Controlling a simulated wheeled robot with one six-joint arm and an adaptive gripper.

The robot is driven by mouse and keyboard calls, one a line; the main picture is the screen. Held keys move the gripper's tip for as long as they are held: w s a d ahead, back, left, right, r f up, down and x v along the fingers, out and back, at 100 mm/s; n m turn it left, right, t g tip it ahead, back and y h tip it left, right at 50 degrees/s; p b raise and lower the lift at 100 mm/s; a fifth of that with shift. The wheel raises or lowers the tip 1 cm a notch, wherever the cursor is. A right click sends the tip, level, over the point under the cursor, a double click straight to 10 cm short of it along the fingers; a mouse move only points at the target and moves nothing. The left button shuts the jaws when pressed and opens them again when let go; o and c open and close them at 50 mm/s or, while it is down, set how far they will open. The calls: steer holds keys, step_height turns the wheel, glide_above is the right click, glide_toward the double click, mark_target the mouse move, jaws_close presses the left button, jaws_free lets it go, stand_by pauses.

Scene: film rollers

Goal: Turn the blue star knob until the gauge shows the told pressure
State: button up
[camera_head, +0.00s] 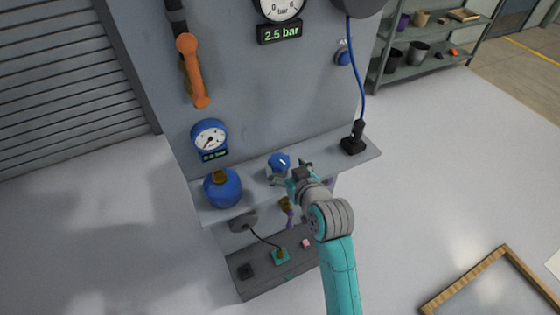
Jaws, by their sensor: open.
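A small blue knob (279,160) sits on the grey shelf close to the panel; its star shape is too small to make out. My gripper (291,171) is open beside it, just to its lower right, and partly overlaps its base. I cannot tell whether the fingers touch it. A round blue gauge (210,136) with a white dial is on the panel at left; its small green digits are unreadable. A large white bar gauge (281,7) is cut off at the top edge. The display (279,33) under it reads 2.5 bar.
A blue round tank (222,188) stands on the shelf's left end, a black socketed plug (353,142) with a blue cable at its right end. An orange handle (191,70) hangs on the panel. A lower ledge (250,286) holds small parts. The floor at right is mostly clear.

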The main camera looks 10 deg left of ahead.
mark_target(281, 163)
steer(key=shift+x, duration=2.55)
steer(key=c, duration=1.2)
